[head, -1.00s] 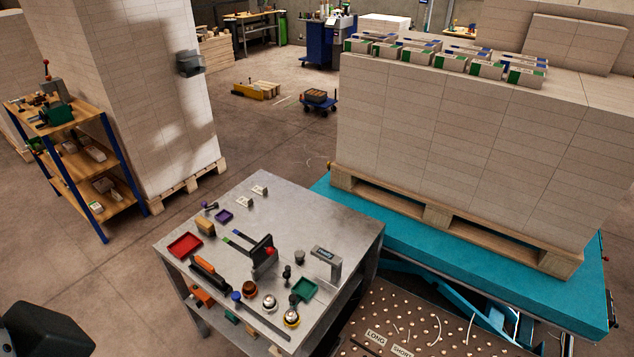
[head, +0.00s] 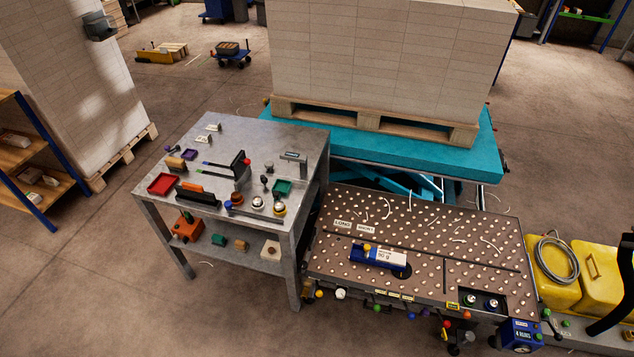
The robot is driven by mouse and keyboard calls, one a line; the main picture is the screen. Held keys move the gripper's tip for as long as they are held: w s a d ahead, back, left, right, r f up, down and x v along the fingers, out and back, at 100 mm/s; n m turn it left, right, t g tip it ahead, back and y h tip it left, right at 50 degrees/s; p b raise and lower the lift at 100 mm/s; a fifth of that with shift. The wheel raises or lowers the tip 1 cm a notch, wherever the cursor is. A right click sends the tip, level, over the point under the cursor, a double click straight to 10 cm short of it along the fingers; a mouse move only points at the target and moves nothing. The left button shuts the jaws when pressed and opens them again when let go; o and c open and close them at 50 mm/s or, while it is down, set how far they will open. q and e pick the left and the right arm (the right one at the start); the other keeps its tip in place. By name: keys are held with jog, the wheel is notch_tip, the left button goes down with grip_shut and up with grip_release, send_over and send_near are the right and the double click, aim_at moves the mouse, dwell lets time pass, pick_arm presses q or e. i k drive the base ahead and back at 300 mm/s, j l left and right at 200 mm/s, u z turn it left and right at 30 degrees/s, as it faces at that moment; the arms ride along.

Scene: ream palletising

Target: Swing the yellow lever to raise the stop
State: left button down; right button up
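A ball-topped table (head: 440,235) stands at the lower middle of the head view, with a row of small coloured knobs along its front edge. A small yellow knob (head: 367,247) shows at the blue and white ream pack (head: 380,258) lying on the table. I cannot tell whether this knob is the yellow lever. Among the front-edge knobs are a green one (head: 376,307), a blue one (head: 411,315) and a red one (head: 447,324). No raised stop can be made out. Neither of my grippers is in view.
A grey workbench (head: 268,135) with trays and tools stands to the left of the ball table. Behind is a teal lift table (head: 470,160) bearing a pallet (head: 375,121) and a tall paper stack (head: 390,60). Yellow containers (head: 600,278) stand at the right. The floor at lower left is clear.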

aim_at(319, 293)
jog(key=l+u, duration=0.25)
jog(key=l, duration=0.3)
jog(key=l+u, duration=0.25)
jog(key=l, duration=0.3)
jog(key=l+u, duration=0.25)
jog(key=l, duration=0.75)
jog(key=z, duration=1.2)
